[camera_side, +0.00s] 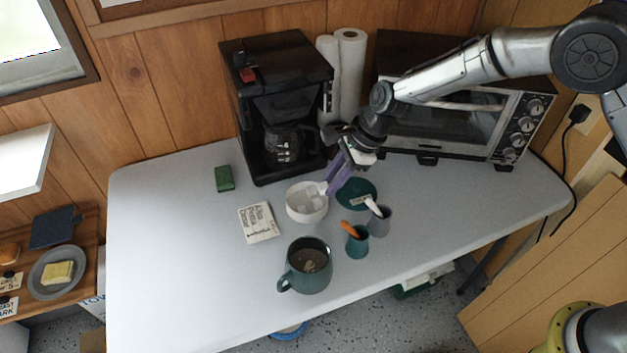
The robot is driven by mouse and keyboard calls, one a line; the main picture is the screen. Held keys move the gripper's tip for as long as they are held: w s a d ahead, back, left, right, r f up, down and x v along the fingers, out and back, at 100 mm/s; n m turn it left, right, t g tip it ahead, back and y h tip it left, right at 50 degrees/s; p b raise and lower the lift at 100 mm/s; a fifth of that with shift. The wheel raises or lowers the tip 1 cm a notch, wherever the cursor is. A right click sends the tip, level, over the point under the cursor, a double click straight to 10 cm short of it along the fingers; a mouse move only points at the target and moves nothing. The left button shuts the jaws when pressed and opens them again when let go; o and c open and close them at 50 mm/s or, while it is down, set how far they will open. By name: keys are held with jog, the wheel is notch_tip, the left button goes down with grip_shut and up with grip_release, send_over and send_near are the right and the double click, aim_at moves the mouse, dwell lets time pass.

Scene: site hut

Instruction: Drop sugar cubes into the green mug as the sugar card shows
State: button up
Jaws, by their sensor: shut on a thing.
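The green mug (293,276) stands upright at the front middle of the table, with brown drink and a paler patch in it. A white bowl (305,214) behind it holds white sugar cubes (307,196). My gripper (326,187) has purple fingers pointing down at the bowl's right rim. It is shut on a small white thing, apparently a sugar cube, mostly hidden by the fingers. A white printed card or booklet (259,223) lies left of the bowl; its small print is unreadable, so I cannot tell whether it is the sugar card.
A teal cup (357,246) with an orange handle and a grey cup (379,226) with a pale handle stand right of the mug. A dark green round thing (358,187) lies behind them. A coffee maker (277,60) and oven (440,130) line the back.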

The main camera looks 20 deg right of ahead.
jog(key=s+d+r, duration=0.2)
jog(key=s+d, duration=0.1)
jog(key=s, duration=0.2)
jog(key=shift+s+r, duration=0.15)
jog(key=shift+r, duration=0.25)
jog(key=s+a+r, duration=0.4)
jog(key=s+a, duration=0.2)
jog(key=a, duration=0.3)
jog(key=shift+w+f, duration=0.1)
jog(key=shift+f, duration=2.5)
jog(key=o, duration=0.8)
jog(key=shift+o, duration=0.2)
